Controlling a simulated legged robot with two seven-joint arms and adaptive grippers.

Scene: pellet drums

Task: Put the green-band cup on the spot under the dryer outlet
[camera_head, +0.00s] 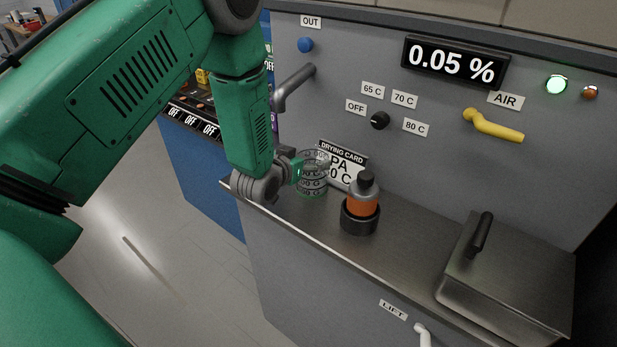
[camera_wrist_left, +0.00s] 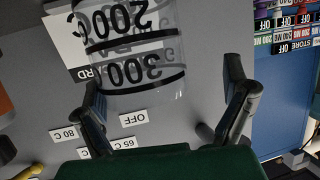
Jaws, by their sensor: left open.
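The clear cup (camera_head: 313,184) with black scale marks stands upright on the steel ledge, a green tint showing near its base. The grey outlet pipe (camera_head: 293,88) sticks out of the dryer panel, up and left of the cup. My left gripper (camera_head: 303,166) is open at the cup, with its wrist at the ledge's left end. In the left wrist view the cup (camera_wrist_left: 135,60) appears upside down, ahead of the open fingers and nearer the left one. I cannot tell whether a finger touches it. The spot under the outlet is not distinguishable. My right gripper is not in view.
A drying card (camera_head: 343,160) stands behind the cup. An orange bottle with a dark cap (camera_head: 363,200) sits in a black holder to its right. A steel lidded box (camera_head: 505,275) fills the ledge's right end. The ledge between bottle and box is clear.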

